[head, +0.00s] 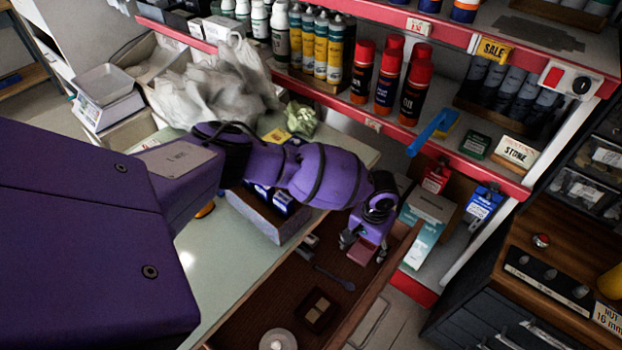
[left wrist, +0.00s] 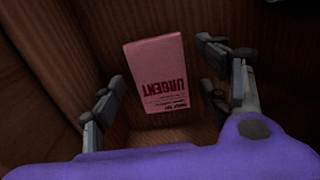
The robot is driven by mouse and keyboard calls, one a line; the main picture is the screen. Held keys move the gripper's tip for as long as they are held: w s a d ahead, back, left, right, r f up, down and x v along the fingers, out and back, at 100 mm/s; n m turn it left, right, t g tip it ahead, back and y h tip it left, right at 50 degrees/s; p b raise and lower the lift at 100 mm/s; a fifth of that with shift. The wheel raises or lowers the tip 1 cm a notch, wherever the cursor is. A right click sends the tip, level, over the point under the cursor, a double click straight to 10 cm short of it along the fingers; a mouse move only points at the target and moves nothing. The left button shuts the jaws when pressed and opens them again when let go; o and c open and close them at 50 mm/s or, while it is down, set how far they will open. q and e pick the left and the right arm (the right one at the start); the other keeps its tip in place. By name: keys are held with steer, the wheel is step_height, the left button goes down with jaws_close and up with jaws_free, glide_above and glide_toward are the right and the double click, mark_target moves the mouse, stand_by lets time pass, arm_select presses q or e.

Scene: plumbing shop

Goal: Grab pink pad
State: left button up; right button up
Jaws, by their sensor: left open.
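The pink pad (left wrist: 156,86), with dark red "URGENT" print that reads upside down, lies flat on brown wood in the left wrist view. In the head view it is a dull pink patch (head: 361,256) at the gripper's tip, in the open wooden drawer (head: 262,306). My left gripper (left wrist: 162,64) is open, one finger to each side of the pad, with visible gaps. In the head view my left gripper (head: 364,246) reaches down into the drawer's far end. I cannot tell its exact height above the pad. My right gripper is not in view.
The drawer also holds a dark spoon-like item (head: 335,278), a small brown box (head: 317,309) and a pale round item (head: 278,340). Drawer walls stand close to the gripper. A red-edged shelf (head: 405,137) with bottles and red-capped cans (head: 388,80) stands behind my arm.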

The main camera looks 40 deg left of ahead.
arm_select(q)
steer(key=shift+w+r, duration=0.1)
steer(key=shift+r, duration=0.05)
steer(key=c, duration=1.2)
steer(key=shift+c, duration=0.2)
steer(key=shift+r, duration=0.1)
